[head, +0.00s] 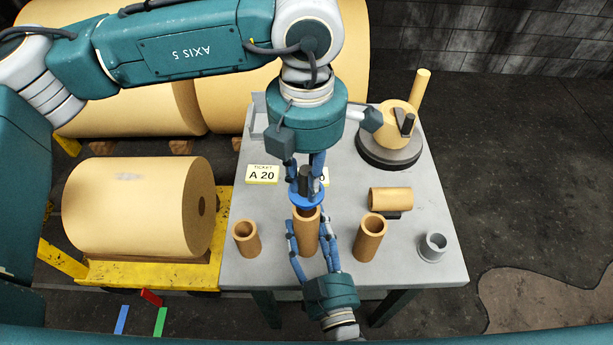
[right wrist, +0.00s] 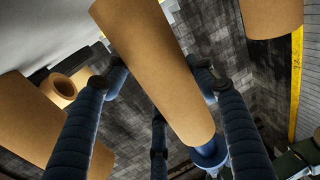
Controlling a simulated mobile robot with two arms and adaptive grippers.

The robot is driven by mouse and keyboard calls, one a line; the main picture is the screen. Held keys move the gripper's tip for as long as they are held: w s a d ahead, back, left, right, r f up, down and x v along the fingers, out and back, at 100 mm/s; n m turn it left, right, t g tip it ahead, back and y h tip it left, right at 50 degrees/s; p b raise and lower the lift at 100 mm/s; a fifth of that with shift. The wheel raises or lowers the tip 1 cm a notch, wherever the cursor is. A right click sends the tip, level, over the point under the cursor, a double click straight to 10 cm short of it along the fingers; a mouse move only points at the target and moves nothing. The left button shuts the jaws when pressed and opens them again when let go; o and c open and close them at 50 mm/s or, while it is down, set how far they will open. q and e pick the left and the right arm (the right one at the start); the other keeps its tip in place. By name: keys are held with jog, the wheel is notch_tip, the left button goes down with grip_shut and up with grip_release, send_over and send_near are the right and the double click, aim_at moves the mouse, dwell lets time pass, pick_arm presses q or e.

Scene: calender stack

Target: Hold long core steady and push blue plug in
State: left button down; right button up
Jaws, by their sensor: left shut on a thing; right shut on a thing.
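The long core (head: 306,235) is a brown cardboard tube standing upright at the front middle of the grey table (head: 345,275). My right gripper (head: 310,228) is shut around it from the front; in the right wrist view the core (right wrist: 160,70) runs between the fingers. The blue plug (head: 305,199), with a dark knob on top, is at the core's upper end. My left gripper (head: 306,183) is shut on the plug from above. In the right wrist view the blue plug (right wrist: 210,156) shows at the core's end. How deep it sits is hidden.
A shorter core (head: 246,239) stands left and another core (head: 371,238) stands right, both close by. A ticket sign (head: 262,174) stands left.

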pick_arm(q)
jog(key=shift+f, duration=2.65)
jog(key=c, duration=1.1)
grip_release()
jog(key=shift+r, duration=3.55)
